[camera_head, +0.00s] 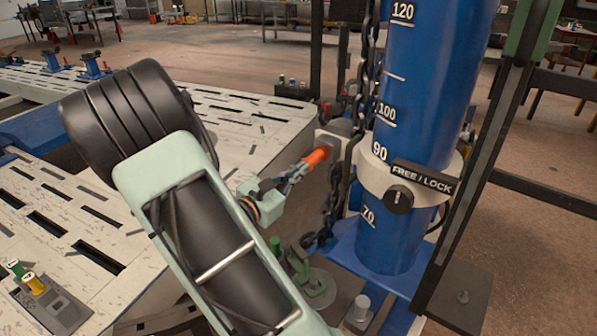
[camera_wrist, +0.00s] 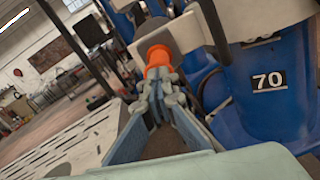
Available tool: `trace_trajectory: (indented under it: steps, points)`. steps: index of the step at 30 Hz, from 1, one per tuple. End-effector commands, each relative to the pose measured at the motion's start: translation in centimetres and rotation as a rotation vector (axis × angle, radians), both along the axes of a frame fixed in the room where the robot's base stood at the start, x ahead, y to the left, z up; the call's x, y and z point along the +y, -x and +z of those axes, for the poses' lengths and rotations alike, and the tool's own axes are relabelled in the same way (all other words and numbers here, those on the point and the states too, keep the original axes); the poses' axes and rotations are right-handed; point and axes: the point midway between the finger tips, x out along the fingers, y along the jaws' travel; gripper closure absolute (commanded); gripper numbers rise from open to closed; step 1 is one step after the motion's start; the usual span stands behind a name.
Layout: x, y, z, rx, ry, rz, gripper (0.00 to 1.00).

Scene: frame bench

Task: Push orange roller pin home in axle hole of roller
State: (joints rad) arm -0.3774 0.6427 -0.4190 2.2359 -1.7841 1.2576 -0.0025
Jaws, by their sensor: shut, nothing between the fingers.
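The orange roller pin (camera_head: 317,156) sits between my gripper's tips and the roller, pointing into a pale bracket (camera_head: 327,138). In the wrist view the orange pin (camera_wrist: 159,59) shows straight ahead of the fingertips, its far end inside the grey roller mount (camera_wrist: 150,38). My gripper (camera_head: 298,170) is shut and empty, its tips touching or very close to the pin's near end. The gripper also shows in the wrist view (camera_wrist: 160,85). The roller (camera_head: 345,127) is dark and partly hidden by chain and bracket. The axle hole and the pin's depth are hidden.
A blue column (camera_head: 420,110) with numbered marks and a FREE/LOCK knob (camera_head: 399,198) stands right of the pin. A dark chain (camera_head: 362,80) hangs beside it. A slotted bench (camera_head: 235,115) lies left. A green clamp (camera_head: 308,272) stands below my gripper.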

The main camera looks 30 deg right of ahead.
Motion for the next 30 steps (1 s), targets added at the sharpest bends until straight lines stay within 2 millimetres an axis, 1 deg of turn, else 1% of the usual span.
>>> trace_trajectory:
  steps: [8,18,23,26,30]
  points:
    - [-0.1,0.1,-0.1,0.001,-0.002,-0.003,1.0]
    - [2.6,0.8,0.0,0.001,-0.001,0.0,1.0]
    - [3.2,1.1,-0.1,0.0,-0.001,-0.001,1.0]
    - [4.4,1.4,-0.1,0.001,-0.002,0.003,1.0]
    - [7.1,2.2,-0.1,0.002,-0.002,0.005,1.0]
